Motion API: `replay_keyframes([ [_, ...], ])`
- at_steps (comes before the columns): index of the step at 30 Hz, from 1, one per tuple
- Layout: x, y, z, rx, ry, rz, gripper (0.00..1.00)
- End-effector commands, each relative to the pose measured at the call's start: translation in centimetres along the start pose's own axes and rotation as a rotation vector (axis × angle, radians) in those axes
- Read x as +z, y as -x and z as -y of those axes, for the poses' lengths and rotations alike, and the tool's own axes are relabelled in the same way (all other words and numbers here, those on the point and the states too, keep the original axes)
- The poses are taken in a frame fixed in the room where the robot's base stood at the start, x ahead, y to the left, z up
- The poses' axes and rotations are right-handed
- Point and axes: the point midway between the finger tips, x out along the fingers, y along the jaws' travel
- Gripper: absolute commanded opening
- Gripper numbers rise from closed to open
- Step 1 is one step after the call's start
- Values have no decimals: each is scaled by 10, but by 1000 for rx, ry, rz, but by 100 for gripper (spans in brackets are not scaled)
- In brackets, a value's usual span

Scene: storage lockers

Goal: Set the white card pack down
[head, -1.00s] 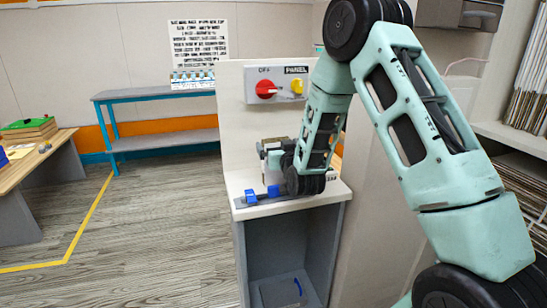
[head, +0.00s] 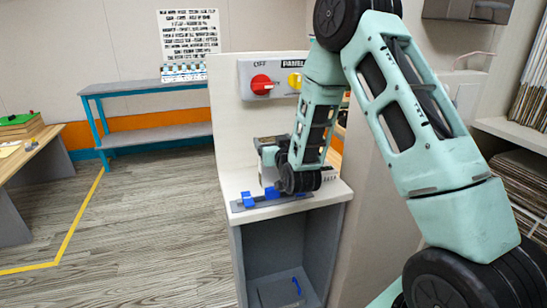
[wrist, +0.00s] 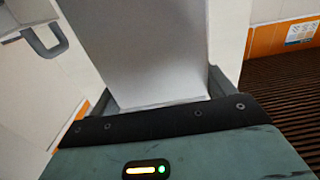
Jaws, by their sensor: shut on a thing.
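The white card pack (wrist: 160,50) fills the upper middle of the wrist view as a pale, flat-faced block between my two fingers. My gripper (head: 268,152) is shut on it, above the white ledge (head: 330,192) in the head view. A small pale part of the pack (head: 267,177) shows below the gripper there. My wrist and arm hide much of it. I cannot tell whether its lower end touches the ledge.
A grey strip with blue clips (head: 248,198) lies along the ledge's front edge. A panel with a red knob (head: 261,84) and a yellow knob stands behind. An open grey compartment (head: 275,245) is below. Stacked sheets fill shelves at right.

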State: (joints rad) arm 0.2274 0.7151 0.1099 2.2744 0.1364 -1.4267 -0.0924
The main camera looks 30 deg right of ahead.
Motion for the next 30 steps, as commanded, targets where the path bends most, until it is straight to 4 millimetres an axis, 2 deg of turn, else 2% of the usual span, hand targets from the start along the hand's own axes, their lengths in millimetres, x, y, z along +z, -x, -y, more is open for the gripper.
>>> replay_keyframes([
  [8, -12, 0, 0, 0, 0, -3, 34],
  [21, -83, 0, 0, -1, 0, -6, 34],
  [25, -95, 0, 0, -1, 0, -4, 34],
  [30, -101, 0, 0, 0, 0, -2, 34],
])
